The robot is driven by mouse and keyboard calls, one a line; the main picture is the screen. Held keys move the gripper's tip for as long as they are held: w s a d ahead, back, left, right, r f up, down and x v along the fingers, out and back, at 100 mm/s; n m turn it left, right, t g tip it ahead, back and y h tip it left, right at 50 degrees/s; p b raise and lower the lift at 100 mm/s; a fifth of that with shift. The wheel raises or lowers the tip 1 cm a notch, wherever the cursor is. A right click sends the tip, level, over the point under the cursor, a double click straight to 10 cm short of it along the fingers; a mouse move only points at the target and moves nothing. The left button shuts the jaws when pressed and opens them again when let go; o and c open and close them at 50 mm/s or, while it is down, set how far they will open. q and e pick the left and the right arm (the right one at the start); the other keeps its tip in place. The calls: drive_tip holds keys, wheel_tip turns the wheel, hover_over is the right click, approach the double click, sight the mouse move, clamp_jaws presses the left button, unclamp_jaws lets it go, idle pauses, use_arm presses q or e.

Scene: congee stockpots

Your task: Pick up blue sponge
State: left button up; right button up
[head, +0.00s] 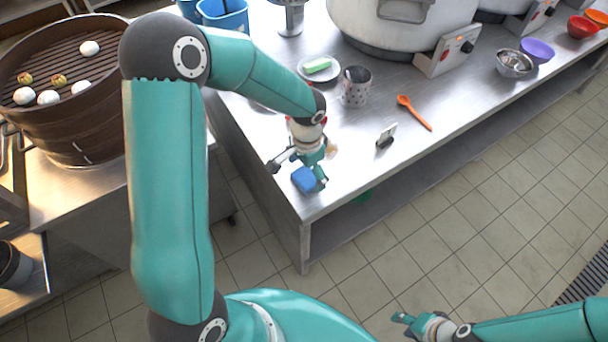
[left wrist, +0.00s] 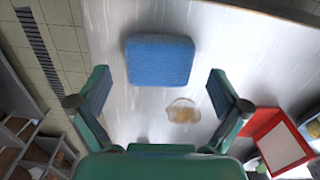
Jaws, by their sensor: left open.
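The blue sponge (head: 304,180) lies on the steel counter near its front left corner. In the left wrist view the blue sponge (left wrist: 160,60) is a rounded block ahead of the two fingers, lying between their lines. My left gripper (head: 300,167) is over the counter at the sponge, and partly blocks it in the head view. In the left wrist view my left gripper (left wrist: 158,82) is open and empty, with a finger on each side. My right gripper (head: 404,322) is low over the floor, away from the counter; its opening is too small to judge.
A pale patch (left wrist: 182,113) lies near the sponge. A large pot (head: 375,28) stands behind.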

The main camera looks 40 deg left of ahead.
sight(307, 176)
use_arm(q)
wheel_tip(307, 176, down, 2)
drive_tip(key=shift+f, duration=0.1)
drive_tip(key=c, duration=1.1)
wheel_tip(307, 176, up, 20)
idle(0.3)
